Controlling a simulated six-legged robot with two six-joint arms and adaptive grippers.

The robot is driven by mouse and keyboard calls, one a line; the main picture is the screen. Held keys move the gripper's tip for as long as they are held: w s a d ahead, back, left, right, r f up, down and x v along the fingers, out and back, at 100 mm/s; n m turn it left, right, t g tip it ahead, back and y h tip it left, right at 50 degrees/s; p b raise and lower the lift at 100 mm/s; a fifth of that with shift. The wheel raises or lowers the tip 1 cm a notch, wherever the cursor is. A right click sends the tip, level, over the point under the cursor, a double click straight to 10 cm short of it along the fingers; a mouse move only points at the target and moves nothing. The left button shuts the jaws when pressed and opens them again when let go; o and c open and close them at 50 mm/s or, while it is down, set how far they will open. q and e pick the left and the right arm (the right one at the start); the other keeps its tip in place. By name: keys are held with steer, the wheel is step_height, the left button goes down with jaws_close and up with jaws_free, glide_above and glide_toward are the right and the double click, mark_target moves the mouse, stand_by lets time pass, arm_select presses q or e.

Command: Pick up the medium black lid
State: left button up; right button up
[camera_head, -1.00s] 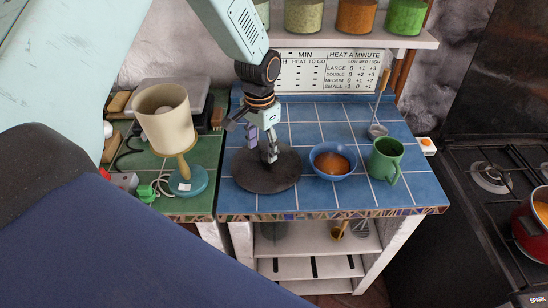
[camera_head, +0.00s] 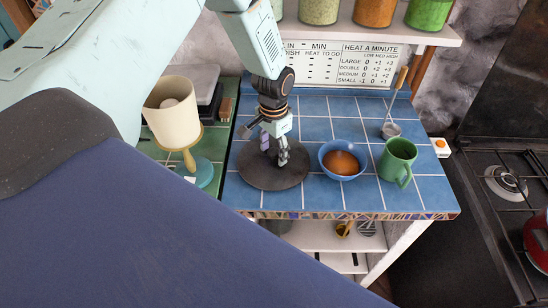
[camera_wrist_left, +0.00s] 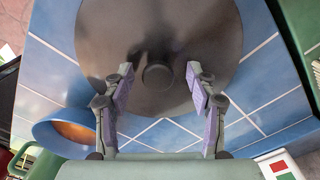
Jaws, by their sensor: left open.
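The black lid (camera_head: 273,178) is a dark round disc lying flat on the blue tiled counter in the head view. In the left wrist view the lid (camera_wrist_left: 205,45) fills the top middle, with its round knob (camera_wrist_left: 157,76) near its centre. My left gripper (camera_head: 275,158) is over the lid, pointing down. In the wrist view my left gripper (camera_wrist_left: 157,85) is open, with one finger on each side of the knob and a gap to both. I cannot tell whether the fingertips touch the lid. My right gripper is not in view.
A blue bowl (camera_head: 328,168) with orange-brown contents and a green mug (camera_head: 397,160) stand right of the lid. A cream lamp (camera_head: 172,115) stands on the left. A stove (camera_head: 490,215) is at far right.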

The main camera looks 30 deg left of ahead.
arm_select(q)
steer(key=shift+w+d+f, duration=0.15)
steer(key=shift+d+f, duration=0.05)
steer(key=shift+f, duration=0.25)
steer(key=shift+s+a+r, duration=0.1)
steer(key=shift+s+r, duration=0.1)
steer(key=shift+s, duration=0.15)
steer(key=shift+s+a, duration=0.1)
steer(key=shift+s, duration=0.05)
steer(key=shift+c, duration=1.3)
steer(key=shift+w+f, duration=0.2)
steer(key=shift+w, duration=0.25)
steer(key=c, duration=0.5)
steer(key=shift+s+r, duration=0.1)
steer(key=shift+s, duration=0.05)
steer(key=shift+c, duration=1.2)
steer(key=shift+s, duration=0.15)
jaws_close()
